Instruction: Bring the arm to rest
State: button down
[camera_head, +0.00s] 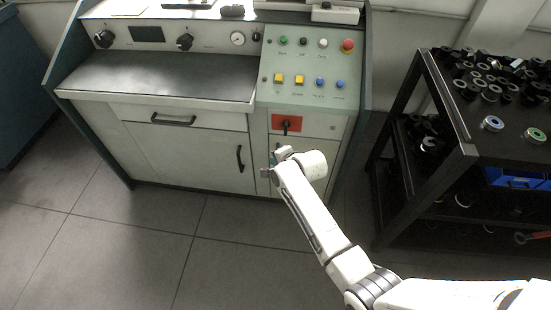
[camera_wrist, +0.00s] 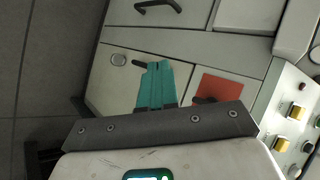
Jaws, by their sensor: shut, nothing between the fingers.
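My white arm (camera_head: 318,218) reaches up from the lower right in the head view, raised in front of the control cabinet (camera_head: 185,155). My gripper (camera_wrist: 155,67) shows in the wrist view as two teal fingers close together, shut with nothing between them. In the head view my gripper (camera_head: 271,162) is mostly hidden by the wrist. It lies just below the red switch plate (camera_head: 278,121) in the picture. In the wrist view the red plate (camera_wrist: 222,88) is right of the fingers. I see no clear contact with the cabinet.
The sloped panel (camera_head: 262,85) carries coloured buttons, with a red mushroom button (camera_head: 347,46) at its upper right. Door and drawer handles (camera_head: 240,158) stick out in front. A dark rack (camera_head: 455,125) of round parts stands at right. Bare tiled floor (camera_head: 130,245) lies left of my arm.

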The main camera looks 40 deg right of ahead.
jog(key=shift+s+a+r, duration=0.15)
jog(key=shift+s, duration=0.05)
jog(key=s+a+r+n+g+p, duration=0.1)
jog(key=s+a+r+n+g, duration=0.1)
jog(key=s+n, duration=0.4)
jog(key=s+a+r+n+g+p, duration=0.2)
jog(key=s+a+r+n+g, duration=0.1)
jog(key=s, duration=1.3)
jog(key=s+a+r+n+g+p, duration=0.1)
jog(key=s+a+r+n+g, duration=0.2)
jog(key=s+n, duration=0.7)
notch_tip(320, 180, up, 2)
jog(key=shift+s+a+r+y, duration=0.15)
jog(key=shift+s+a+y, duration=0.25)
jog(key=shift+s+a, duration=0.5)
jog(key=shift+d, duration=0.15)
